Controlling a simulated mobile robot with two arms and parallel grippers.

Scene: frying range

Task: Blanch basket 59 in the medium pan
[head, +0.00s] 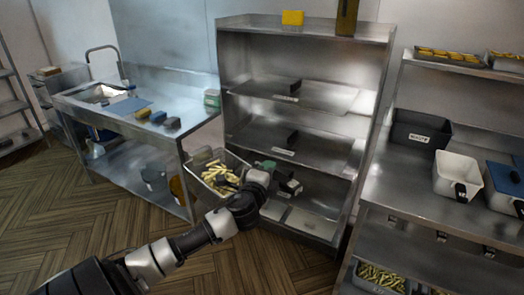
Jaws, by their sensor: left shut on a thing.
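A metal basket (212,186) filled with yellow fries (215,175) hangs in front of the shelf unit, left of my left gripper. The basket's number cannot be read. I cannot tell which is the medium pan. My right gripper is not in view.
The steel shelf unit (300,118) stands close behind the basket, with dark items on its shelves. A sink table (185,92) stands at the left. A dark labelled bin (420,132) sits on the right counter (395,180). The floor (90,225) at the left is clear.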

